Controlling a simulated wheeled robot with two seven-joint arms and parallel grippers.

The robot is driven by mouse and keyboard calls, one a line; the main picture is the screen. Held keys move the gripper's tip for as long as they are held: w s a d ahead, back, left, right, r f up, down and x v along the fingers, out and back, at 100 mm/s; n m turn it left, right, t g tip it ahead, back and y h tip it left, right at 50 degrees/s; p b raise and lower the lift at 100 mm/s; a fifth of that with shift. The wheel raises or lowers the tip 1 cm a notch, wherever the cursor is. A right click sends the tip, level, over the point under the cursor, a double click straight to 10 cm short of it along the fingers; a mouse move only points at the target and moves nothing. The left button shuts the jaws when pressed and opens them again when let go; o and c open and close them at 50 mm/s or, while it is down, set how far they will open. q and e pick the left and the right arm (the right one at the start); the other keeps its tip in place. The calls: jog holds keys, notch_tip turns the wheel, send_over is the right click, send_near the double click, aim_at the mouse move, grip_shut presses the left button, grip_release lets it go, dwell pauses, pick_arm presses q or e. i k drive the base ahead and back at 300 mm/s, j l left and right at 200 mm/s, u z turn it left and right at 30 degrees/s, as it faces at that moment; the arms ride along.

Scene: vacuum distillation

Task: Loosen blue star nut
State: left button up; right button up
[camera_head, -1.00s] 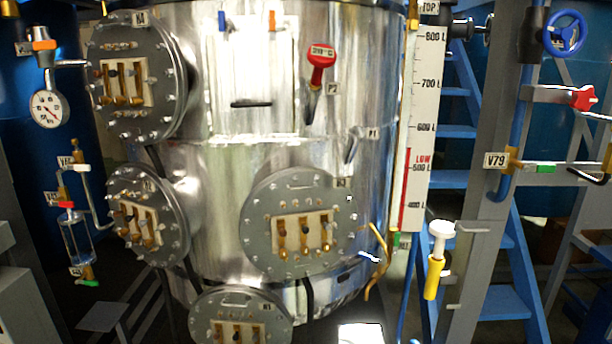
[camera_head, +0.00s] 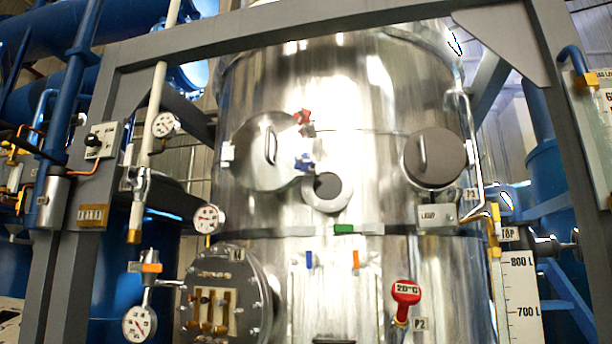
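The blue star nut (camera_head: 304,161) sits on the upper front of the shiny steel vessel (camera_head: 370,95), at the right edge of a round grey hatch cover (camera_head: 268,150) with a handle. A red star nut (camera_head: 303,117) sits just above it on the same edge. A round port (camera_head: 327,191) with a dark centre is just below and to the right of the blue nut. Neither of my grippers is in view.
A grey steel frame (camera_head: 112,150) with a top beam stands around the vessel. A second round cover (camera_head: 434,158) is on the right. Pressure gauges (camera_head: 207,218) and pipes are on the left. A red 20°C thermometer (camera_head: 405,292) sticks out below.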

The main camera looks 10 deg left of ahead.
aim_at(305, 166)
jog(key=i+l+u, duration=0.1)
jog(key=i+l, duration=0.4)
jog(key=l, duration=0.15)
jog(key=u, duration=1.45)
